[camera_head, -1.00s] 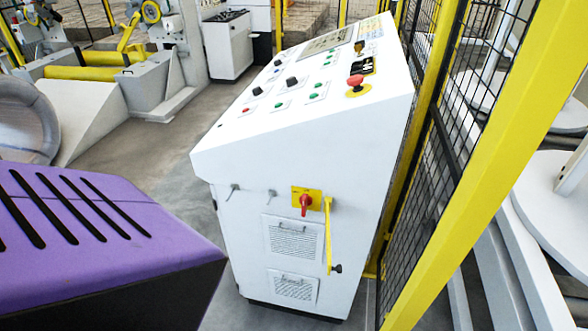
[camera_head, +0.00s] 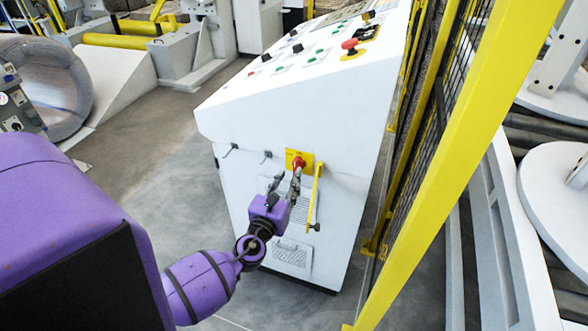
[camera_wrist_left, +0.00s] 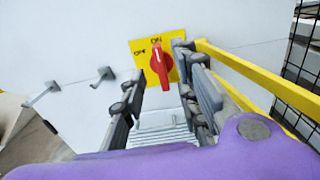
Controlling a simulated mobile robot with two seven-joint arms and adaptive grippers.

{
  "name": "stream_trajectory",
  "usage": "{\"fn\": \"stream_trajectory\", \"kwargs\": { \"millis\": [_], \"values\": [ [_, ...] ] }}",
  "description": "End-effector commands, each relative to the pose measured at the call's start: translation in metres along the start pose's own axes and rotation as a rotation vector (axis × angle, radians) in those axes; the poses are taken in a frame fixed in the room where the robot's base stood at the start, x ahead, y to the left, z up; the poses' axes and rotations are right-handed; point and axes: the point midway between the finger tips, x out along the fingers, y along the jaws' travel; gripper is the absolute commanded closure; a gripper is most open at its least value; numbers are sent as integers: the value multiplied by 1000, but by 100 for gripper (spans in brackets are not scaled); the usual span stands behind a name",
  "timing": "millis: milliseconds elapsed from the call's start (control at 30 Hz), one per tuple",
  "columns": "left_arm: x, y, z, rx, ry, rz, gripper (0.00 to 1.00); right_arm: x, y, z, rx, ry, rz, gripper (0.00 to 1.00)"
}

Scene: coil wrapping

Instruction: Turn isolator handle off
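The isolator handle (camera_head: 298,161) is a red rotary knob on a yellow plate (camera_head: 306,155) on the end face of the white control cabinet (camera_head: 290,115). In the left wrist view the red handle (camera_wrist_left: 160,64) stands roughly upright, its top near the "ON" mark, with "OFF" to its left. My left gripper (camera_head: 286,180) is just below and in front of the handle. In the left wrist view its fingers (camera_wrist_left: 157,82) are open, one on each side of the handle's lower part; contact cannot be told. My right gripper is not in view.
A yellow bar (camera_head: 315,198) hangs beside the plate, close to the right finger. Two small latches (camera_wrist_left: 105,76) stick out to the left. A yellow fence post (camera_head: 470,150) with mesh stands to the right. Grey floor (camera_head: 185,180) is clear on the left.

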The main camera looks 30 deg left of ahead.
Motion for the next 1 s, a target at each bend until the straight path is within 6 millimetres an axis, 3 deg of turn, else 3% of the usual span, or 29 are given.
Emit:
{"fn": "stream_trajectory", "kwargs": {
  "millis": [100, 300, 667, 900, 1000],
  "values": [
    [22, 0, 3, -3, -4, 1, 71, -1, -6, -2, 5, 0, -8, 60],
    [46, 0, 1, -5, -1, 0, 71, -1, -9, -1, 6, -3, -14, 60],
    [52, 0, 0, -7, 1, 0, 71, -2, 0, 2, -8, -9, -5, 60],
    [52, 0, 0, -7, 1, 0, 100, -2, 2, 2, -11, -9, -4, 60],
    [52, 0, 0, -7, 1, 0, 100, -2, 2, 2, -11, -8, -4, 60]
  ]
}}
